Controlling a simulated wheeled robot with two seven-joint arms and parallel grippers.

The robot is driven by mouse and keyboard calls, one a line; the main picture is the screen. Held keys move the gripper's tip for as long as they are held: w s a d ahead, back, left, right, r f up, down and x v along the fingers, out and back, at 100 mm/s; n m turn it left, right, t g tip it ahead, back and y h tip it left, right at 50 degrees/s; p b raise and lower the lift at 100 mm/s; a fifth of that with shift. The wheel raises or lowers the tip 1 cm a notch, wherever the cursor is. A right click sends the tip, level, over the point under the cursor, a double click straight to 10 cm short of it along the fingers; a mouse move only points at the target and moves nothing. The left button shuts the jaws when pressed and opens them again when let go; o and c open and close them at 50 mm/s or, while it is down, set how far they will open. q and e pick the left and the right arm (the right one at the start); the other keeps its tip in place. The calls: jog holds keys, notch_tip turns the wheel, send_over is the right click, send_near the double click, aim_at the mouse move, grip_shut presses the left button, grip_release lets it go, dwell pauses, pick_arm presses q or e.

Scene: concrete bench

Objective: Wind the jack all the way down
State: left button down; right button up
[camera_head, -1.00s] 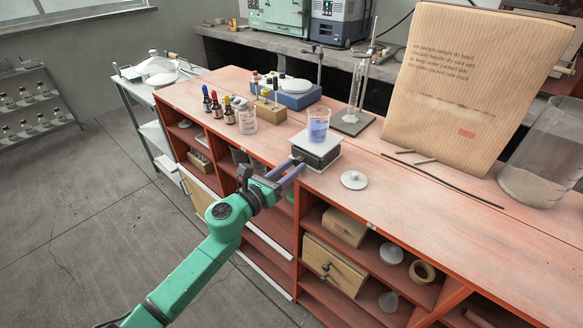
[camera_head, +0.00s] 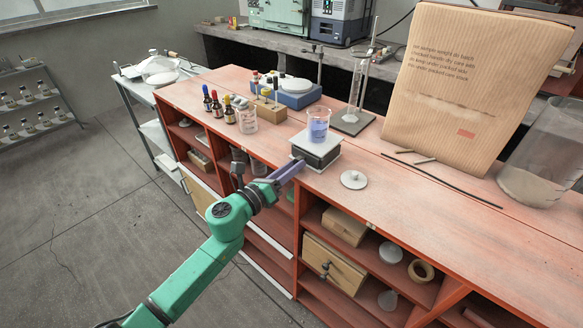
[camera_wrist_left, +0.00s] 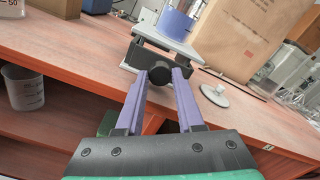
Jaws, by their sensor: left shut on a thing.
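The lab jack (camera_head: 316,148), a dark body with a light top plate, stands on the red bench near its front edge. A beaker of blue liquid (camera_head: 318,125) stands upright on the top plate. My left gripper (camera_head: 298,165) reaches the jack's front side from the left. In the left wrist view its purple fingers are shut on the jack's round black knob (camera_wrist_left: 160,76). The jack (camera_wrist_left: 150,58) and the lower part of the beaker (camera_wrist_left: 174,22) show just beyond. The fingers partly hide the knob in the head view. My right gripper is not in view.
A white lid with a knob (camera_head: 353,180) lies right of the jack. An empty beaker (camera_head: 247,118), dropper bottles (camera_head: 217,104) and a blue device (camera_head: 288,95) stand left and behind. A big paper bag (camera_head: 465,85) stands at the right. Bench front right is clear.

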pick_arm(q)
jog(key=c, duration=0.5)
grip_release()
jog(key=m, duration=0.3)
jog(key=shift+f+m+b, duration=0.1)
jog(key=shift+m+b, duration=0.2)
jog(key=shift+b, duration=0.1)
jog(key=shift+m, duration=1.1)
jog(key=a+b+v, duration=0.1)
jog(key=b+v, duration=0.3)
jog(key=v, duration=1.1)
jog(key=a+f+n+y, duration=0.3)
jog(key=a+f+n, duration=0.2)
jog(key=f, duration=0.4)
jog(key=w+a+f+n+g+y, duration=0.1)
jog(key=a+f+n+y, duration=0.2)
jog(key=a+f+n, duration=0.2)
jog(key=w+a+f+n+y, duration=0.1)
jog(key=a+f+n+y, duration=0.2)
jog(key=f+n, duration=0.6)
jog(key=shift+a+f+n+g, duration=0.15)
jog(key=shift+a+f, duration=0.25)
jog(key=shift+f, duration=0.25)
jog(key=shift+a+f+n+g, duration=0.1)
jog(key=shift+a+f, duration=0.3)
jog(key=shift+f, duration=0.25)
jog(key=shift+a+f+n+g, duration=0.15)
jog(key=shift+a+f, duration=0.25)
jog(key=shift+f, duration=0.25)
